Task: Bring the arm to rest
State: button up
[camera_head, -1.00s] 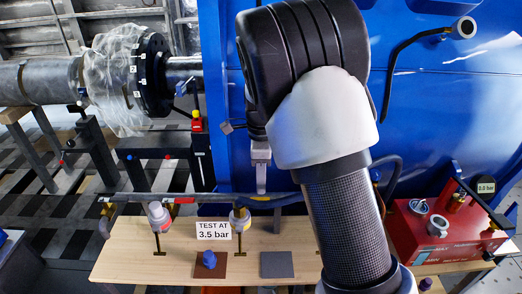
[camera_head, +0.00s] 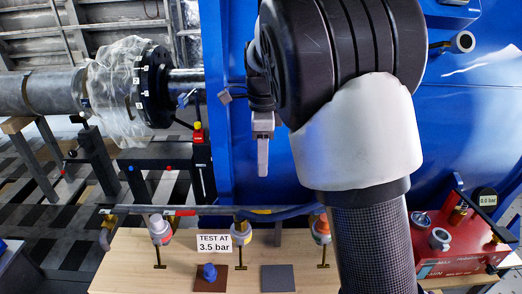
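My arm fills the right middle of the head view, with its black joint and white shell in front of the blue machine (camera_head: 220,110). My gripper (camera_head: 262,170) hangs down at the left of the black joint, fingers pointing down, above the wooden bench. I see it from the side as one pale finger shape, so its opening does not show. I see nothing hanging from it, and it is apart from the bench.
The wooden bench (camera_head: 130,262) carries a "TEST AT 3.5 bar" sign (camera_head: 214,243), a blue fitting (camera_head: 209,271) on a brown square, and a grey square (camera_head: 277,278). Several valves hang along a pipe. A red pump unit (camera_head: 445,250) stands right, its display (camera_head: 488,200) reading 0.0 bar.

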jog(key=s+d+r+n+t, duration=0.2)
jog(key=s+d+r+n, duration=0.1)
jog(key=s+n, duration=0.3)
jog(key=s+d+r+n+t+p, duration=0.1)
jog(key=s+d+r+n, duration=0.2)
jog(key=s+n, duration=0.3)
jog(key=s+d+r+n+t+p, duration=0.1)
jog(key=s+n, duration=0.5)
jog(key=s, duration=0.7)
jog(key=shift+d+r+n+t, duration=0.3)
jog(key=shift+d+r+t, duration=0.6)
jog(key=shift+d, duration=1)
jog(key=shift+s+r, duration=0.1)
jog(key=shift+r, duration=0.05)
